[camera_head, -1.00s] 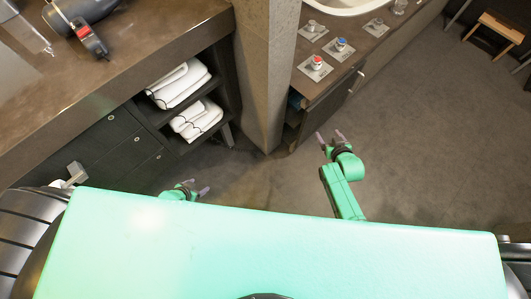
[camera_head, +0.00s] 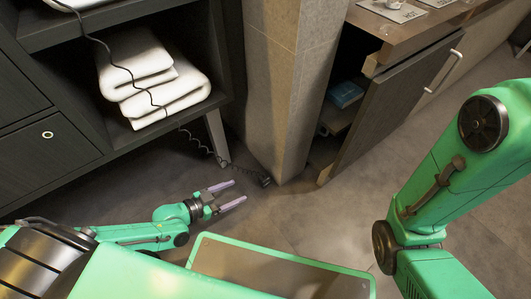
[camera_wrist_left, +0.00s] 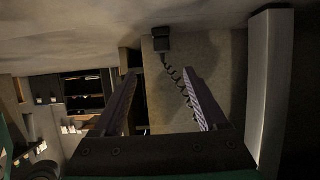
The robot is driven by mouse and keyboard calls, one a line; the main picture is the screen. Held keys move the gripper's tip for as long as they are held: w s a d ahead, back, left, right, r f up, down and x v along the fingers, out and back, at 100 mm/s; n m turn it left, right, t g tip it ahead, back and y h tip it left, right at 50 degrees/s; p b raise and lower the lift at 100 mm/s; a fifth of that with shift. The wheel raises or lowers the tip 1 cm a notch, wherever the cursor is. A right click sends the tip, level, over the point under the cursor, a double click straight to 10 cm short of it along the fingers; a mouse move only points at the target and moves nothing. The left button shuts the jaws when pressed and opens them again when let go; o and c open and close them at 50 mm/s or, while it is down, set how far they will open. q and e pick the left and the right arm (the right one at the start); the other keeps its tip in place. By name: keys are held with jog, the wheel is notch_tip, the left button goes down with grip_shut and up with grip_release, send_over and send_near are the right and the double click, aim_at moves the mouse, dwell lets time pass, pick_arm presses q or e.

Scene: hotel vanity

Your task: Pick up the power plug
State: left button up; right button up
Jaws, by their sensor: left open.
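The power plug (camera_head: 265,180) is a small dark block on the floor at the foot of the stone pillar, at the end of a coiled black cord (camera_head: 200,146). In the left wrist view the plug (camera_wrist_left: 161,40) shows ahead of the fingertips, with its cord running down between the fingers. My left gripper (camera_head: 240,192) is open and empty, low over the floor, with its fingers pointing toward the plug and a short gap between them. The left fingers (camera_wrist_left: 160,73) are spread in the wrist view. My right arm shows at the right, but its gripper is out of view.
A dark shelf unit with folded white towels (camera_head: 165,95) stands at upper left, the cord hanging across it; its metal leg (camera_head: 217,138) is near the cord. The pillar (camera_head: 283,80) rises behind the plug. A cabinet door (camera_head: 395,105) stands open at right.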

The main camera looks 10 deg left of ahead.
aim_at(264, 177)
pick_arm(q)
jog(key=b+x, duration=0.1)
jog(key=x, duration=0.3)
jog(key=b+x, duration=0.2)
jog(key=x, duration=0.3)
jog(key=b+x, duration=0.1)
jog(key=x, duration=0.4)
jog(key=shift+w+r, duration=0.25)
grip_shut()
